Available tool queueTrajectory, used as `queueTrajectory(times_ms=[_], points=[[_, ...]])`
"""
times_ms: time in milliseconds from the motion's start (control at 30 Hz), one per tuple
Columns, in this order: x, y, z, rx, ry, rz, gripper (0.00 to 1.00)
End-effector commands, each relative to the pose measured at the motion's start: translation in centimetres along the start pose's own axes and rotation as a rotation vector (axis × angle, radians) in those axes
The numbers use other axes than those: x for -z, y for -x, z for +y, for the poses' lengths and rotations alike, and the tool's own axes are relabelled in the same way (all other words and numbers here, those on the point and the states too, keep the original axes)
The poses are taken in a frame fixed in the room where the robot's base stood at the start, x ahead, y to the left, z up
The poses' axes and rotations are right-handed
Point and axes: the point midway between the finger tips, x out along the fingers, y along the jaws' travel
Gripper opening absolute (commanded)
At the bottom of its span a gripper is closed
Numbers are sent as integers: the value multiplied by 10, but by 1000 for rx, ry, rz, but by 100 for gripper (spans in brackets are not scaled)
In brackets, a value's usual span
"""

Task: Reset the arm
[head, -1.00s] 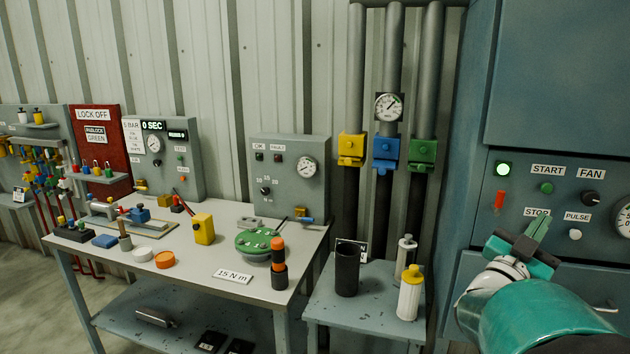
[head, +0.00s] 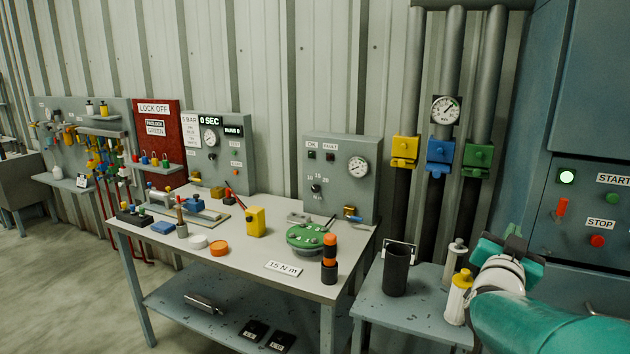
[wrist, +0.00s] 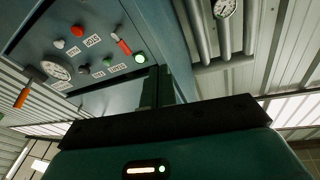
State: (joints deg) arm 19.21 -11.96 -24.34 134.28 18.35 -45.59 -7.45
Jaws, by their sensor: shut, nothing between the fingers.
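My gripper (head: 514,243) is at the right of the head view, at the end of my teal and white arm. It is shut and empty, and it is held in the air in front of the blue-grey cabinet, above the right edge of the small side table (head: 412,302). In the wrist view the dark gripper body (wrist: 165,120) fills the lower part, and its fingers point up toward the cabinet panel (wrist: 110,60). The fingertips are hard to make out there.
The workbench (head: 245,275) at the centre holds a green flanged disc (head: 305,237), a yellow block (head: 255,221) and an orange-black tool (head: 330,257). A black cylinder (head: 396,270) and a yellow-capped bottle (head: 457,300) stand on the side table close to my arm. Open floor lies at left.

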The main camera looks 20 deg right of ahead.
Motion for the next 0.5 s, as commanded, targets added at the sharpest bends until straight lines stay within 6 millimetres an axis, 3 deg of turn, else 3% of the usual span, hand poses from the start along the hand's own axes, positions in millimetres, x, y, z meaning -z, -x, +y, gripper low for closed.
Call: queueTrajectory(times_ms=[167,300,400,500], points=[[-33,46,-85,234,-18,-264,0],[-59,110,-144,429,28,-501,0],[-75,164,-173,553,95,-662,0],[-88,222,-187,659,187,-815,0]])
